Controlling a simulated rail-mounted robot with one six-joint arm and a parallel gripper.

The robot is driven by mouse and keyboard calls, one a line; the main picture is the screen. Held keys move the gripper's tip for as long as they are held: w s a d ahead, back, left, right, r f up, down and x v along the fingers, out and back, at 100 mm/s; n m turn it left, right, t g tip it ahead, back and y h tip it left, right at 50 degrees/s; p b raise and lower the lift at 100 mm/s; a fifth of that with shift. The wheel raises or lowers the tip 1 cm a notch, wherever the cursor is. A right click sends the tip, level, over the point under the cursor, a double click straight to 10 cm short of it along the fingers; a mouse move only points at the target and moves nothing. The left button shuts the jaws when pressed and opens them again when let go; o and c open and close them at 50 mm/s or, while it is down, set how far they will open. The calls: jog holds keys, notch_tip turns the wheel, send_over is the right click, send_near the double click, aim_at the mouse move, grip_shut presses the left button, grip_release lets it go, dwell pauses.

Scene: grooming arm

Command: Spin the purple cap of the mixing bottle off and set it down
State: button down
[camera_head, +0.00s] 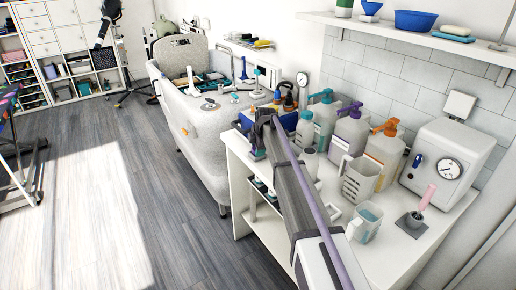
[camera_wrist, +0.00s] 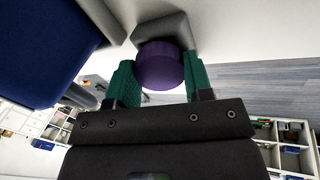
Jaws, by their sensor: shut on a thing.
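The purple cap (camera_wrist: 160,66) is between the two green fingers of my gripper (camera_wrist: 160,83) in the wrist view, and the fingers are shut on its sides. A grey angular piece (camera_wrist: 168,30) is directly behind the cap. The cap hides where they meet, so I cannot tell whether they touch. I cannot make out the mixing bottle's body. In the head view my gripper (camera_head: 262,118) is at the far left end of the white counter (camera_head: 240,172), and my arm hides much of the area around it.
Several pump jugs, a grey jug (camera_head: 359,180), a clear measuring jug (camera_head: 366,222) and a dial machine (camera_head: 447,160) crowd the counter. A grey tub (camera_head: 205,140) stands beyond.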

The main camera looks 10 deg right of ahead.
jog(key=shift+c, duration=2.3)
grip_release()
jog(key=shift+r, duration=0.15)
jog(key=p+v, duration=1)
jog(key=shift+r, duration=0.3)
jog(key=shift+s, duration=0.1)
